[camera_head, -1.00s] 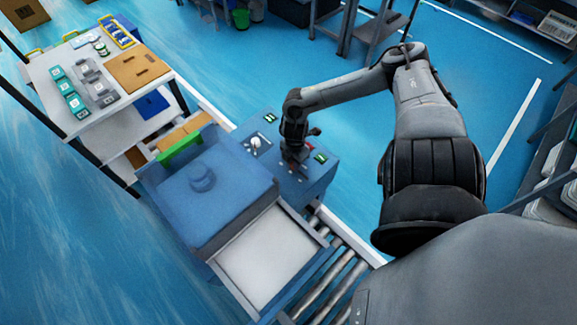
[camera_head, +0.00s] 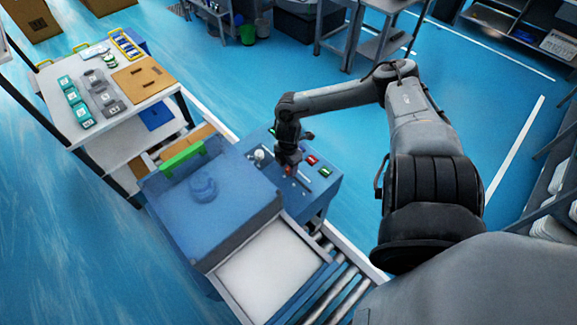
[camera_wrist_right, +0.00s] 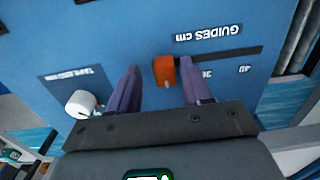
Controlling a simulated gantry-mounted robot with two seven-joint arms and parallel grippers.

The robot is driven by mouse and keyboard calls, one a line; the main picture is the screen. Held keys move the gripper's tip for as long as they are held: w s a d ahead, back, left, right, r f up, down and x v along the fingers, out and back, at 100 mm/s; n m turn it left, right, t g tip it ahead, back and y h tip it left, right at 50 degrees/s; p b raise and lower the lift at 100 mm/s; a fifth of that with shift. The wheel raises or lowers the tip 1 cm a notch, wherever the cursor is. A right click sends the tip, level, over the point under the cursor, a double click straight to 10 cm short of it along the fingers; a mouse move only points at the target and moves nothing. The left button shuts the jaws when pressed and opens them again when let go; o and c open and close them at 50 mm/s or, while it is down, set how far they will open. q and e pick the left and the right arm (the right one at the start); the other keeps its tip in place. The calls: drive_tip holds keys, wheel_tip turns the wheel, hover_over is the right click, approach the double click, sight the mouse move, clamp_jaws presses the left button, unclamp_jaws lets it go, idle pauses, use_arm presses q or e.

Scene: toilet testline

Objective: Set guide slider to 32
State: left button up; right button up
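The guide slider's orange knob (camera_wrist_right: 164,70) stands on a blue panel (camera_wrist_right: 130,35) in the right wrist view, at a dark slot under the upside-down label "GUIDES cm" (camera_wrist_right: 207,32). Scale numbers show beside the slot, partly hidden by a finger; I cannot read the knob's value. My right gripper (camera_wrist_right: 158,68) is open, with one finger on each side of the knob and visible gaps to both. In the head view my right gripper (camera_head: 288,167) is low over the control panel (camera_head: 325,184), mostly hiding the knob. My left gripper is not in view.
A white knob (camera_wrist_right: 81,103) is left of the fingers. A red button (camera_head: 312,160) and green button (camera_head: 325,172) lie right of the gripper. The blue machine cover (camera_head: 215,210) is close on the left, with rollers (camera_head: 335,290) in front.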

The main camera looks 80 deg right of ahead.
sight(288, 167)
drive_tip(key=shift+s+r, duration=0.1)
drive_tip(key=shift+r, duration=0.2)
wheel_tip(288, 167, up, 10)
drive_tip(key=p, duration=0.6)
drive_tip(key=shift+r, duration=0.1)
